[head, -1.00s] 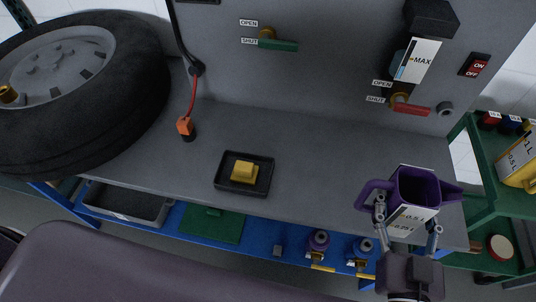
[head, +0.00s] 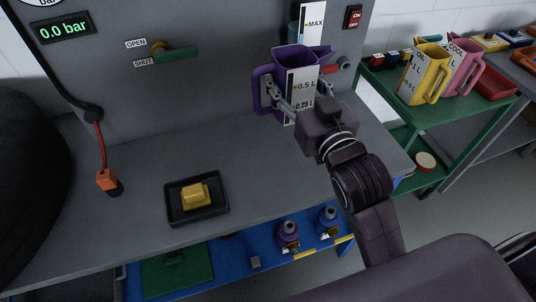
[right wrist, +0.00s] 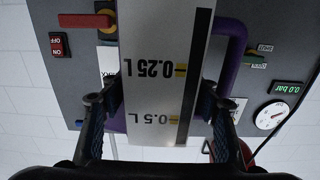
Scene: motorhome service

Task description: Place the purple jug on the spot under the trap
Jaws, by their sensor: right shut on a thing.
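The purple jug (head: 267,87) has a white scale strip marked 0.5 L and 0.25 L. My right gripper (head: 300,98) is shut on it and holds it upright in front of the grey panel, over the right part of the grey bench (head: 255,160). In the right wrist view the jug's scale (right wrist: 155,90) fills the space between the fingers. The vessel marked MAX (head: 313,22) is on the panel behind the jug, its lower part hidden. A red valve handle (head: 326,69) shows just behind the jug. The spot under the trap cannot be made out. My left gripper is not in view.
A black tray (head: 218,211) with a yellow block (head: 195,195) sits on the bench. A green-handled valve (head: 180,53) is on the panel. A green cart (head: 455,115) with a yellow jug (head: 424,72) and a pink jug (head: 462,65) stands right. The bench below the held jug looks clear.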

